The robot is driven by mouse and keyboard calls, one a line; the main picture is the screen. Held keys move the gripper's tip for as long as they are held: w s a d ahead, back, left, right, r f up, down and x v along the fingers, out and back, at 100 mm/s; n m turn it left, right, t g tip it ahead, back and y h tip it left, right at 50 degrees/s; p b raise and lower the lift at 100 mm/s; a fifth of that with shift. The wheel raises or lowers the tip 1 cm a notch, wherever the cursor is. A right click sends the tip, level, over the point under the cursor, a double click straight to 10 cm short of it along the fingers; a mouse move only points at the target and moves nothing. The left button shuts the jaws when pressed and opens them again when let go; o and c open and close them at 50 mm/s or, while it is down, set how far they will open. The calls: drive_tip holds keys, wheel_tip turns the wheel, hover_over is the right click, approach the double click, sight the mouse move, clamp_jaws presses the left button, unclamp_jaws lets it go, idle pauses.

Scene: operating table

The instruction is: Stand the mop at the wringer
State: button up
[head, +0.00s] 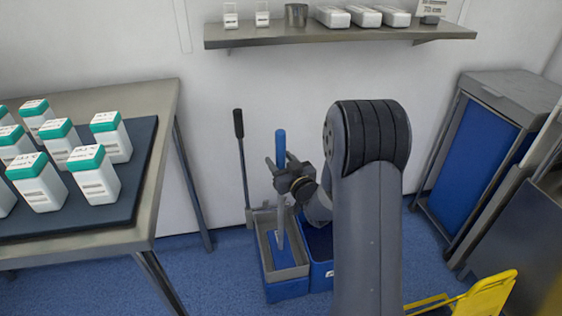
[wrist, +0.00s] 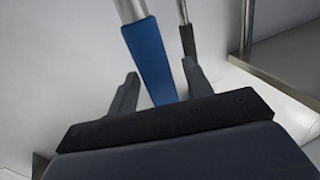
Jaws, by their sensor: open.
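The mop (head: 280,145) has a grey pole with a blue grip at its upper end. It stands nearly upright, its lower end inside the grey wringer (head: 292,273) on a blue bucket (head: 287,290). A blue piece, likely the mop head, shows at its foot. In the wrist view the blue grip (wrist: 146,50) lies between the spread fingers of my gripper (wrist: 160,68), with gaps visible. Contact cannot be told.
The wringer's dark lever (head: 239,124) rises just left of the mop. A second blue bucket (head: 320,243) adjoins at right, partly behind my arm. A steel table (head: 165,105) with white bottles stands left, a blue-panelled cart (head: 472,170) right, and a wall shelf (head: 340,35) above.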

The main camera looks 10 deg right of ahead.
sight(283, 153)
drive_tip(key=shift+r, duration=0.2)
drive_tip(key=p+v, duration=0.1)
drive_tip(key=v, duration=1.1)
drive_tip(key=shift+f, duration=0.1)
drive_tip(key=x, duration=0.6)
drive_tip(key=b+x, duration=0.1)
drive_tip(key=x, duration=0.5)
drive_tip(key=shift+w+f, duration=0.1)
drive_tip(key=shift+f, duration=0.15)
wheel_tip(283, 153, up, 3)
drive_tip(key=shift+p, duration=0.6)
drive_tip(key=shift+r, duration=0.55)
